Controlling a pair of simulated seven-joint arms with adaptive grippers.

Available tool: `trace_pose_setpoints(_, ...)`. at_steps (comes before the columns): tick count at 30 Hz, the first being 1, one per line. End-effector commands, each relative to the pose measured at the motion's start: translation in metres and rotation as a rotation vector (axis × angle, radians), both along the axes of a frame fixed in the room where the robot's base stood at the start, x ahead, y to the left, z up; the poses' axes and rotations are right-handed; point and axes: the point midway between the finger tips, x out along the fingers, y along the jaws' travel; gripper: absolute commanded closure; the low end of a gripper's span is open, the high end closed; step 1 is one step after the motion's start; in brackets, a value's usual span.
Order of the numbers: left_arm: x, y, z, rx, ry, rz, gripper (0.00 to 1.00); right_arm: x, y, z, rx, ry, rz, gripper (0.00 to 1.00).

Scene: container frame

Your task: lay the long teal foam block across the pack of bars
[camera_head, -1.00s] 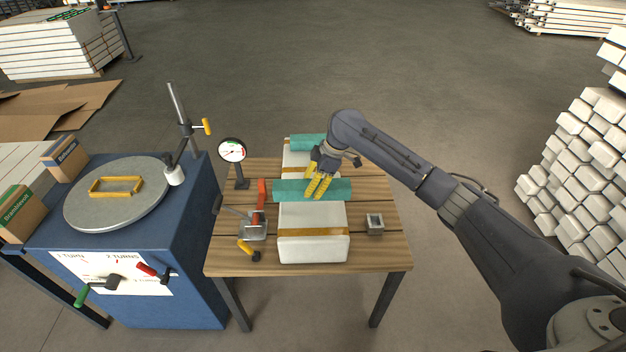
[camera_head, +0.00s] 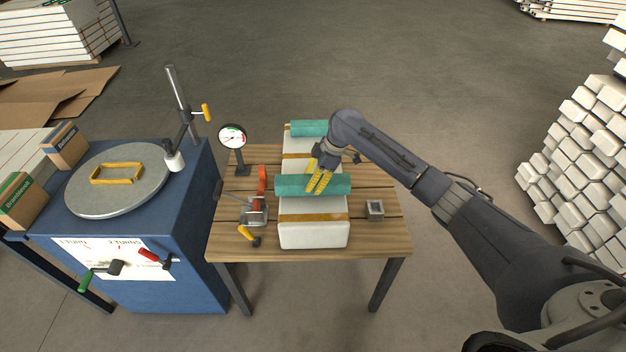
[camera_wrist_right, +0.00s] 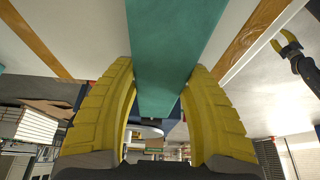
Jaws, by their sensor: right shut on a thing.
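The long teal foam block (camera_head: 290,185) lies crosswise over the white pack of bars (camera_head: 313,236), around its middle, with both ends jutting past the sides. My right gripper (camera_head: 318,184) is shut on it near its middle, reaching in from the right. In the right wrist view the teal block (camera_wrist_right: 172,50) runs between the yellow fingers (camera_wrist_right: 160,100). I cannot tell whether its underside touches the pack. Brown straps (camera_head: 330,217) band the pack. A second teal block (camera_head: 308,128) lies across the pack's far end.
On the wooden table (camera_head: 385,235), a red-handled device (camera_head: 255,205), a yellow-handled clamp (camera_head: 247,233) and a dial gauge (camera_head: 233,138) stand left of the pack. A small metal square (camera_head: 375,209) lies right. A blue turntable cabinet (camera_head: 190,240) stands further left.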

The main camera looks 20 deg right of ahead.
Motion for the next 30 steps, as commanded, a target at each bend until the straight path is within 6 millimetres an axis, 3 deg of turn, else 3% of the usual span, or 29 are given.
trace_pose_setpoints(29, 0.001, 0.000, 0.000, 0.000, -0.001, 0.000, 0.56, 0.000, 0.000, -0.012, 0.001, 0.000, 0.000, 0.72)
trace_pose_setpoints(30, 0.001, 0.000, 0.000, 0.000, -0.001, 0.000, 0.56, 0.000, 0.000, -0.012, 0.001, 0.000, 0.000, 0.49)
